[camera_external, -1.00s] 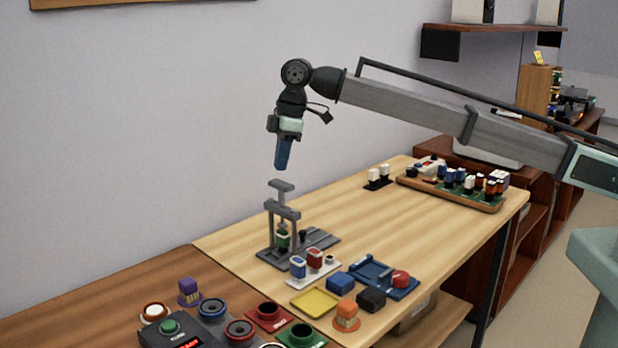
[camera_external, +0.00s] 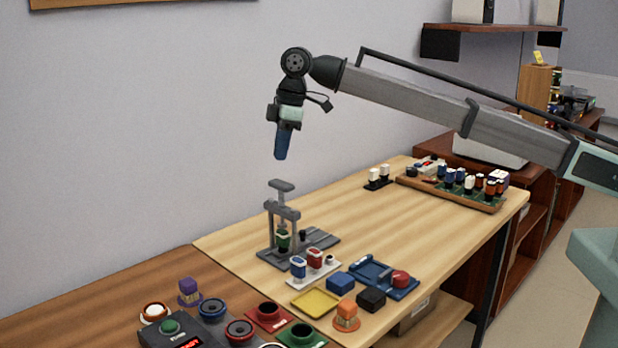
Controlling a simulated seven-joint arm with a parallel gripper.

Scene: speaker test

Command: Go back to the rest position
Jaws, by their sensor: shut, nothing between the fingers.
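My gripper (camera_external: 281,155) has blue fingers and hangs pointing down, shut and empty. It is in free air above the grey press stand (camera_external: 284,225), clear of the stand's T-shaped top handle. A small green part (camera_external: 284,240) sits inside the stand on its base. My arm reaches in from the right, high above the light wooden table (camera_external: 420,235).
A white holder (camera_external: 314,272) with blue and red parts, a blue tray (camera_external: 385,279) and a yellow plate (camera_external: 315,302) lie before the stand. A test box (camera_external: 180,335) and speakers are at lower left. A wooden tray (camera_external: 450,193) of parts stands at the back right.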

